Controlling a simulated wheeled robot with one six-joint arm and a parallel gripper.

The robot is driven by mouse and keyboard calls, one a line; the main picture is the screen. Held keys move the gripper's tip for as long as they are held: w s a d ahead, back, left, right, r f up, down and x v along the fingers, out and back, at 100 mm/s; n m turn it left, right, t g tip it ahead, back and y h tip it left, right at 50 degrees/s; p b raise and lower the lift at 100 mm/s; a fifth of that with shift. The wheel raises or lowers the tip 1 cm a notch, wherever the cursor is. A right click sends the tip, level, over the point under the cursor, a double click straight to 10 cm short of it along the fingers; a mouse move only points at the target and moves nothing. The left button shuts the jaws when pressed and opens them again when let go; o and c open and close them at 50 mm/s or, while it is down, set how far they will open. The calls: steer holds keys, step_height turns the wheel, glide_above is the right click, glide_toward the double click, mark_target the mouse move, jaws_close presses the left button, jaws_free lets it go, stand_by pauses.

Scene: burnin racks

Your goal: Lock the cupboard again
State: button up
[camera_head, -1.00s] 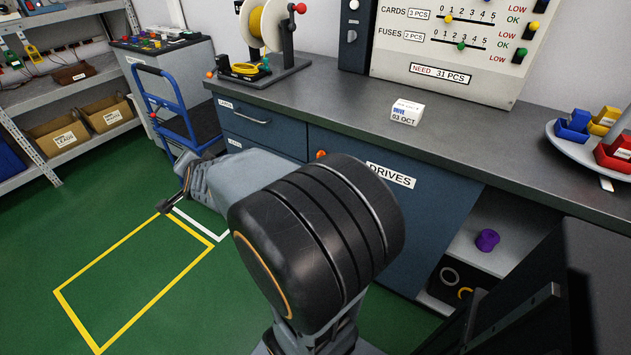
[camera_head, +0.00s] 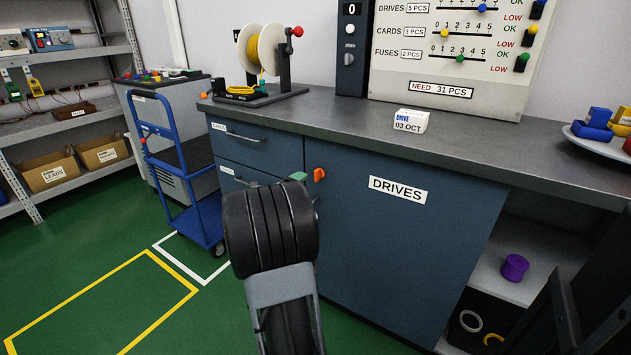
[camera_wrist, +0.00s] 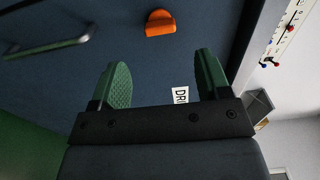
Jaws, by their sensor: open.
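The cupboard is the blue-grey door (camera_head: 408,245) labelled DRIVES, under the grey worktop. It sits flush with the front of the unit. An orange turn-knob (camera_head: 319,174) is at the door's upper left edge. In the wrist view the orange knob (camera_wrist: 160,22) lies ahead of my fingers, apart from them, with its rounded side upward. My gripper (camera_wrist: 162,82) has two green fingers spread apart with nothing between them. In the head view only a green fingertip (camera_head: 298,177) shows, just left of the knob; my arm hides the rest.
Drawers (camera_head: 255,146) with bar handles are left of the door. A blue trolley (camera_head: 180,160) stands farther left. An open shelf (camera_head: 500,275) with a purple roll (camera_head: 515,267) is right of the door. A white box (camera_head: 411,121) sits on the worktop (camera_head: 460,150).

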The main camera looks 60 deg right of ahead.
mark_target(315, 176)
steer(key=d+b, duration=0.1)
steer(key=d, duration=0.7)
steer(key=shift+d, duration=0.2)
steer(key=shift+c, duration=0.4)
steer(key=c, duration=0.8)
steer(key=shift+c, duration=0.2)
